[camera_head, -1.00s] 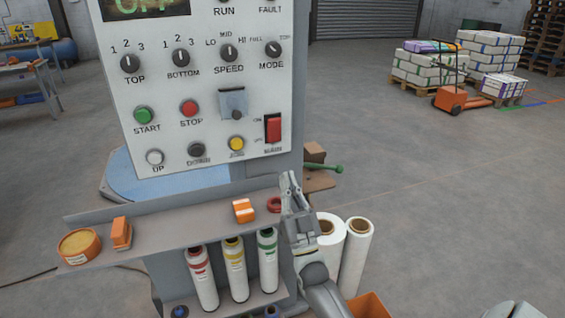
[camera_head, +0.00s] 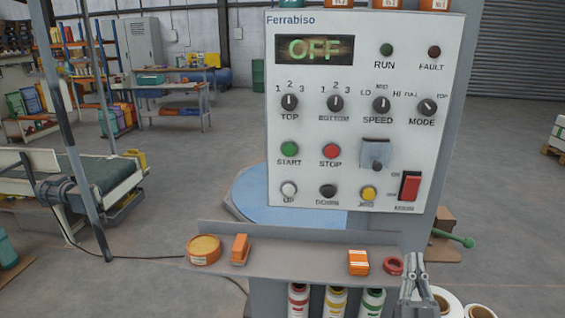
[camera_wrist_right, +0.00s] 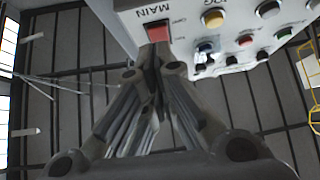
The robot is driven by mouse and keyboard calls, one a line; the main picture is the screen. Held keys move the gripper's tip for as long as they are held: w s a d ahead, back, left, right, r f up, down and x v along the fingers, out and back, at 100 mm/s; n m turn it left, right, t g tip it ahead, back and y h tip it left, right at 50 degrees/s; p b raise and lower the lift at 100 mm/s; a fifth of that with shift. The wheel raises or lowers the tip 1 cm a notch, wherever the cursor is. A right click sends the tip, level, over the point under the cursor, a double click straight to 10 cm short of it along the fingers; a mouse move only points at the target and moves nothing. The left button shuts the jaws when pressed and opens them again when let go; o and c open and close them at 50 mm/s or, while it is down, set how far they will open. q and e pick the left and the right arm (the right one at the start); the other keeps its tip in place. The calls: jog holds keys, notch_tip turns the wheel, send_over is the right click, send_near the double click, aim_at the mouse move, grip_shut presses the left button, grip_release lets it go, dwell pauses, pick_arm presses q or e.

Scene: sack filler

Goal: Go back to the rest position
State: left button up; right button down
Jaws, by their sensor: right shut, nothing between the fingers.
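The white control panel (camera_head: 365,100) stands upright in the middle of the head view, and its display (camera_head: 314,48) reads OFF. The red main switch (camera_head: 410,186) is at its lower right; it also shows in the right wrist view (camera_wrist_right: 157,31). My right gripper (camera_head: 416,262) is at the bottom right of the head view, below the panel and beside the shelf's right end. In the right wrist view its fingers (camera_wrist_right: 152,58) are together with nothing between them, and appear below the panel's edge. My left gripper is out of view.
A grey shelf (camera_head: 300,262) below the panel bears an orange tin (camera_head: 203,250), an orange block (camera_head: 240,249), an orange-white box (camera_head: 358,262) and a red ring (camera_head: 393,265). Spray cans stand underneath. White rolls (camera_head: 449,303) stand at lower right. A conveyor (camera_head: 100,175) is at left.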

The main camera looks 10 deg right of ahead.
jog(key=s+a+f+n+g+y, duration=0.2)
jog(key=a+f+g+y, duration=0.1)
jog(key=a+f+g, duration=0.3)
jog(key=s+a+f+n+g+y, duration=0.1)
jog(key=s+a+f+g+y, duration=0.25)
jog(key=f, duration=0.55)
jog(key=s+a+f+g, duration=0.2)
jog(key=s+f+g, duration=0.15)
jog(key=s, duration=0.35)
jog(key=s+a+f+n+g, duration=0.1)
jog(key=s+f+g, duration=0.1)
jog(key=s+g, duration=0.4)
jog(key=s+a+f+g, duration=0.2)
jog(key=s+g, duration=0.1)
jog(key=s, duration=0.6)
notch_tip(320, 180, down, 24)
jog(key=s+g+p, duration=0.1)
jog(key=s+d+f+g+p, duration=0.1)
jog(key=s+d+f, duration=0.2)
jog(key=s+f, duration=1.2)
jog(key=shift+s+n+g+h+p, duration=0.3)
jog(key=shift+s+n+h, duration=0.1)
jog(key=shift+s, duration=0.65)
